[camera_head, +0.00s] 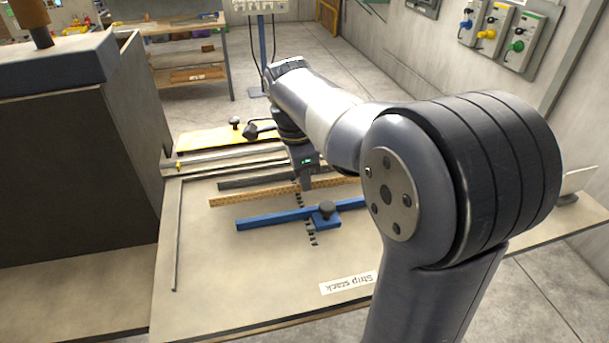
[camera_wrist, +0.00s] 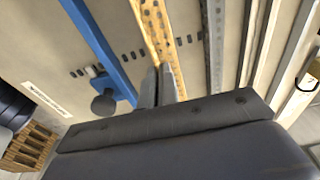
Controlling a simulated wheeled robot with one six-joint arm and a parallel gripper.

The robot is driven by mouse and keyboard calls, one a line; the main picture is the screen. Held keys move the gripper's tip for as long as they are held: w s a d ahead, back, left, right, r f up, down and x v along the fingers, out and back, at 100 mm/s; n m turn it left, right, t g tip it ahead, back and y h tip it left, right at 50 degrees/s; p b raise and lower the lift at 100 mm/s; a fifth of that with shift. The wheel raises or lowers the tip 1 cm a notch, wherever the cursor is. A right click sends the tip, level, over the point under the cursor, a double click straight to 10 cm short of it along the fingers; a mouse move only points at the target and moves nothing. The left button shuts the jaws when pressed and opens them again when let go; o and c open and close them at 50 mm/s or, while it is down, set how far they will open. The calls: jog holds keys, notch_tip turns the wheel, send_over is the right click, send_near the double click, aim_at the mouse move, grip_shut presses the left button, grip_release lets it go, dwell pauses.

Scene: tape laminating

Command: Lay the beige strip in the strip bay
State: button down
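The beige strip (camera_head: 247,197) is a long tan bar with holes, lying across the pale work board between a blue bar and a grey strip. In the wrist view the beige strip (camera_wrist: 153,25) runs from the top edge down to my fingers. My gripper (camera_head: 306,184) points down over it near its middle. In the wrist view my two fingers (camera_wrist: 158,70) stand close together at the strip; whether they touch or clasp it I cannot tell. My arm hides the strip's right part in the head view. No bay is labelled legibly as the strip bay.
The blue bar (camera_head: 270,218) with a dark knob (camera_head: 326,208) lies in front. A grey strip (camera_head: 243,184) and pale rails (camera_head: 215,163) lie behind. A "Strip stack" label (camera_head: 348,284) is at the front. A dark cabinet (camera_head: 130,130) stands at the left. The board's front left is clear.

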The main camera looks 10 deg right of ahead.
jog(key=shift+f, duration=0.65)
dwell(1.3)
jog(key=c, duration=1.6)
grip_release()
jog(key=shift+r+p, duration=2.2)
jog(key=shift+r, duration=0.85)
jog(key=shift+s+f, duration=0.1)
